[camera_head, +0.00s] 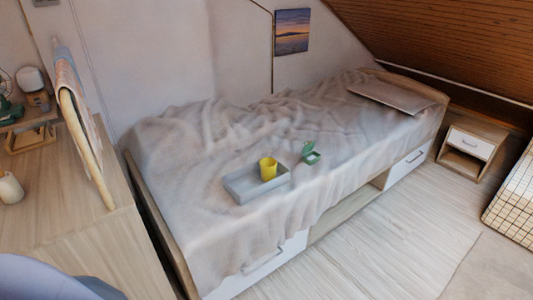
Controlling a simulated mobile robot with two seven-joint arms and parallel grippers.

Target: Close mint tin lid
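A small green mint tin (311,157) lies on the bed, just right of a grey tray. Its lid (308,148) stands raised at the back, so the tin is open. Neither of my grippers is in view, and nothing touches the tin.
The grey tray (239,190) holds a yellow cup (268,168) on the rumpled bed cover (190,150). A wooden desk (60,190) stands at left. A nightstand (468,148) is at far right. The floor (390,240) before the bed is clear.

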